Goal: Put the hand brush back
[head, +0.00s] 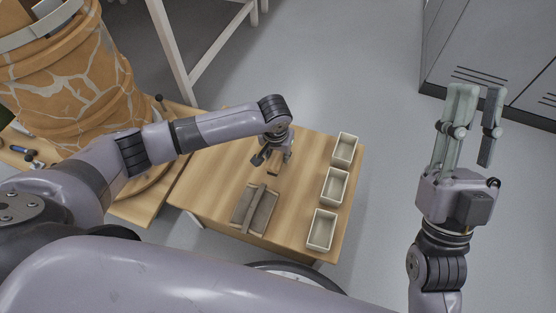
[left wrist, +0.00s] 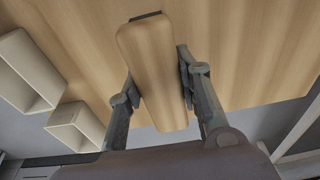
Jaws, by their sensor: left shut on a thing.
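The hand brush (left wrist: 152,62) shows in the left wrist view as a long, pale wooden block with rounded corners and a dark edge at its far end. My left gripper (left wrist: 158,88) is shut on it, one finger at each long side. In the head view, my left gripper (head: 272,160) is low over the back part of the wooden table, and part of the brush (head: 274,168) shows under it. I cannot tell whether the brush touches the tabletop. My right gripper (head: 478,100) is open and empty, fingers up, off to the right of the table.
Three pale open boxes (head: 322,229) line the right side of the table (head: 205,190). A grey-brown padded thing with a strip across it (head: 254,210) lies near the front. A large cracked orange vessel (head: 75,85) stands at the left. Grey cabinets (head: 490,40) stand behind my right gripper.

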